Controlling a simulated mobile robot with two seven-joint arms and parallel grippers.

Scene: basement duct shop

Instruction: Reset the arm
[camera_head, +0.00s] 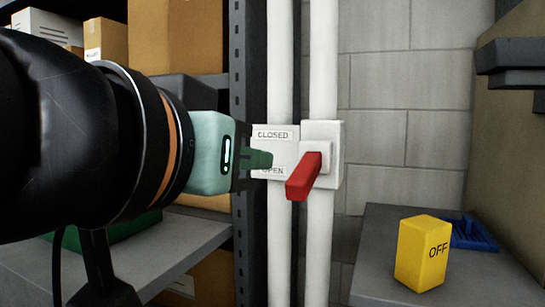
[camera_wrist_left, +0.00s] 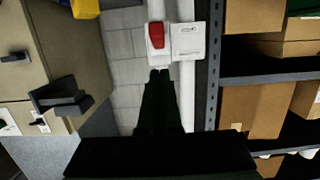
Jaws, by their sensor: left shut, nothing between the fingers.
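My left arm comes in from the left in the head view. Its gripper (camera_head: 262,160) is shut and empty, its fingertips in front of the white plate marked CLOSED and OPEN (camera_head: 274,134). The red lever (camera_head: 303,178) sits on a white box just right of the fingertips and slants down toward the OPEN side. In the wrist view the shut dark fingers (camera_wrist_left: 160,76) point at the red lever (camera_wrist_left: 156,36), with a small gap seen between. The plate (camera_wrist_left: 187,40) shows beside it. My right gripper is not in view.
White vertical pipes (camera_head: 321,70) run behind the lever. A shelf post (camera_head: 238,60) and cardboard boxes (camera_head: 176,37) stand left.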

